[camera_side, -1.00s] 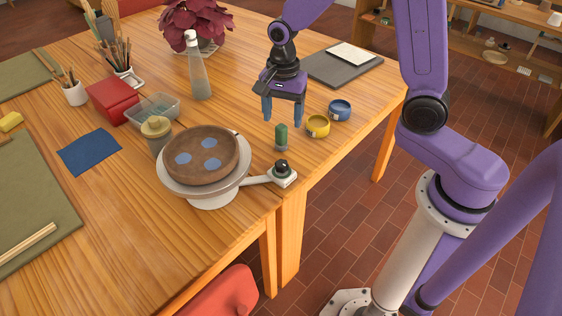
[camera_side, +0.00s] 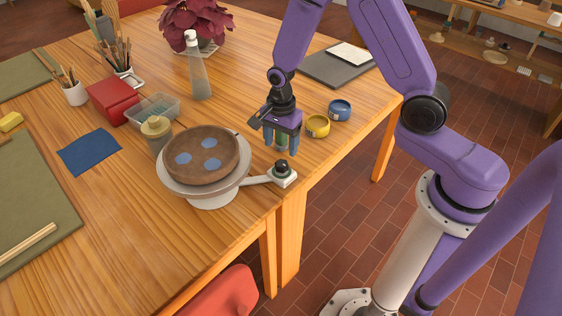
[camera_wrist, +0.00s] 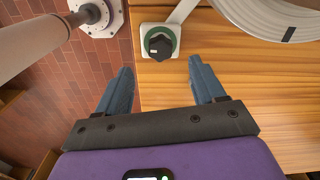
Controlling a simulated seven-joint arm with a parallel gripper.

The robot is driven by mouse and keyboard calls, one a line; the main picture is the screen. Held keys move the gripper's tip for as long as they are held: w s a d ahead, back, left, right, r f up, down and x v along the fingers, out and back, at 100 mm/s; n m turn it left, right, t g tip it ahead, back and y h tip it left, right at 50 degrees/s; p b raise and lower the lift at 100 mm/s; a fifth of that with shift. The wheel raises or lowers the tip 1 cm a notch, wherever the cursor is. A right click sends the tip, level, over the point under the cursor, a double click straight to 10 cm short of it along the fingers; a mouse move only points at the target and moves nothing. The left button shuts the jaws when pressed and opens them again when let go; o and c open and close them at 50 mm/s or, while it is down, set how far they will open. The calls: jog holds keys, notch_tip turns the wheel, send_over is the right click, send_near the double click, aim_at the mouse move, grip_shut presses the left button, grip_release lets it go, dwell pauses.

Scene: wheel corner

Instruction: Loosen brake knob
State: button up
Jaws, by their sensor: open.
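The brake knob (camera_side: 282,167) is a black knob on a white block at the end of an arm reaching out from the pottery wheel (camera_side: 212,192), near the table edge. In the wrist view the lobed black knob (camera_wrist: 160,45) stands on a green ring, just beyond my fingertips. My gripper (camera_side: 280,151) is open above the table, a little behind and above the knob in the side view. In the wrist view the blue fingers of my gripper (camera_wrist: 161,65) are apart with nothing held, and the knob lies ahead, roughly centred between them.
A round brown slab with blue spots (camera_side: 200,148) lies on the wheel. A green object (camera_side: 282,139) shows partly between my fingers in the side view. Yellow (camera_side: 318,126) and blue (camera_side: 340,110) rolls stand to the right. A beige jar (camera_side: 156,133) stands behind the wheel.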

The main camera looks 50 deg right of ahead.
aim_at(281, 164)
jog(key=shift+f, duration=3.9)
jog(key=c, duration=1.1)
jog(key=shift+n, duration=0.3)
